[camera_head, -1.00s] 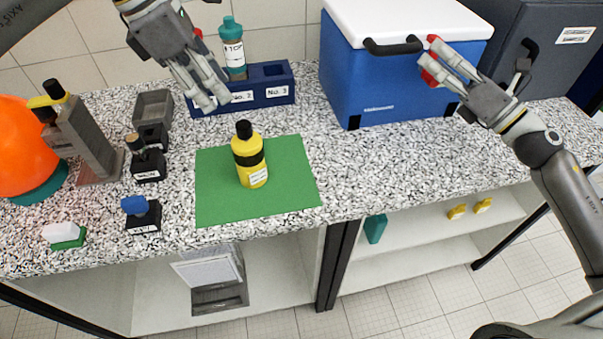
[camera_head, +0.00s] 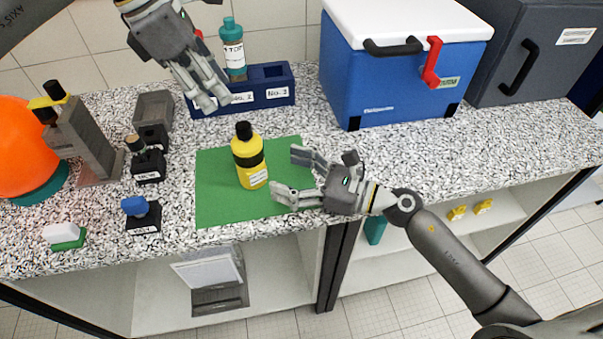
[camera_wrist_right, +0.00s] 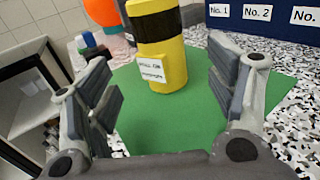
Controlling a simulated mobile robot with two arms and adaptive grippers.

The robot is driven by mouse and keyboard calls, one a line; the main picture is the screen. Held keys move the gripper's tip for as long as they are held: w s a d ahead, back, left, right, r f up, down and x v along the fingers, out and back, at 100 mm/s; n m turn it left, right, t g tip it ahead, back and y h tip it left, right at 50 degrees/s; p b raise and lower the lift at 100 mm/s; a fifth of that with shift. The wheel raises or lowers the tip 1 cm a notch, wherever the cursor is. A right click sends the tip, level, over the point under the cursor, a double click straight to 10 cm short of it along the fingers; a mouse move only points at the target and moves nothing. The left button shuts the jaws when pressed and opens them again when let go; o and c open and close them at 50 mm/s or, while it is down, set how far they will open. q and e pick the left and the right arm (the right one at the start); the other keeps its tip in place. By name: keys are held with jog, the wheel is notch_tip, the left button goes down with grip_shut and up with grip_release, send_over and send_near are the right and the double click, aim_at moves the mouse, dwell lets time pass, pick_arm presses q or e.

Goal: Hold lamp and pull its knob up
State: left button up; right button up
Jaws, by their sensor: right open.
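The yellow lamp (camera_head: 250,165) with a black band and black knob (camera_head: 243,130) stands upright on the green mat (camera_head: 215,207). In the right wrist view its yellow body (camera_wrist_right: 165,58) with a white label is between the fingers and ahead of them; its top is cut off. My right gripper (camera_head: 285,173) is open and empty, just right of the lamp, fingers pointing at it. The lamp is not gripped. My left gripper (camera_head: 214,101) hangs behind and left of the lamp, in front of the blue rack; its finger gap is unclear.
A blue rack (camera_head: 272,91) with a teal-capped bottle (camera_head: 233,50) is behind the mat. A blue cooler (camera_head: 345,80) is at the back right. Small stamps (camera_head: 142,215) and an orange object (camera_head: 25,145) are left.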

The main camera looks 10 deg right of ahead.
aim_at(243, 125)
jog(key=x, duration=0.8)
jog(key=shift+w+a, duration=0.2)
jog(key=shift+c, duration=0.4)
jog(key=c, duration=1.2)
pick_arm(q)
jog(key=shift+o, duration=0.7)
pick_arm(e)
jog(key=shift+c, duration=0.5)
pick_arm(q)
jog(key=shift+o, duration=0.6)
jog(key=shift+w+d+r+m+y, duration=0.2)
jog(key=shift+d+m+y, duration=0.1)
jog(key=shift+m, duration=0.2)
jog(key=d+r+m+y, duration=0.2)
jog(key=d+m+y, duration=0.1)
jog(key=d+m, duration=0.1)
pick_arm(e)
jog(key=shift+d, duration=0.1)
pick_arm(q)
jog(key=shift+g, duration=0.3)
jog(key=f, duration=1.1)
jog(key=shift+w+a+f, duration=0.1)
jog(key=shift+a+f, duration=0.2)
jog(key=shift+f, duration=0.05)
